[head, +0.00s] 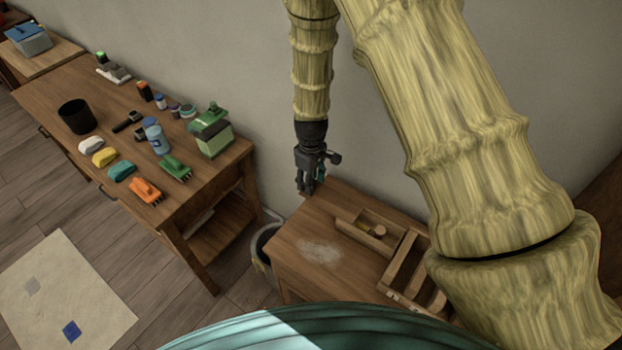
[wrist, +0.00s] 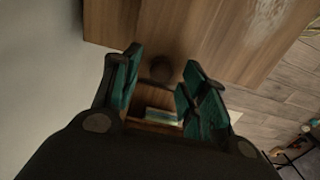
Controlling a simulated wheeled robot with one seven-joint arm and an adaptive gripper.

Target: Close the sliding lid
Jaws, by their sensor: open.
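A small wooden box (head: 362,237) lies on the wooden cabinet top in the head view. Its top looks partly open, and a small round knob (head: 379,230) shows near its right end. I cannot tell how far the lid is slid. My gripper (head: 311,186) points down near the cabinet's back left corner, left of the box and apart from it. In the wrist view my gripper (wrist: 160,92) has its two teal fingers spread open. A dark round shape and a wooden surface show between the fingers; I cannot tell what they belong to.
A wooden tray with compartments (head: 408,268) sits right of the box, partly hidden by my arm. A pale dusty patch (head: 320,251) marks the cabinet top (head: 290,262). A bin (head: 263,246) stands left of the cabinet. A workbench (head: 200,240) holds brushes, sponges and bottles.

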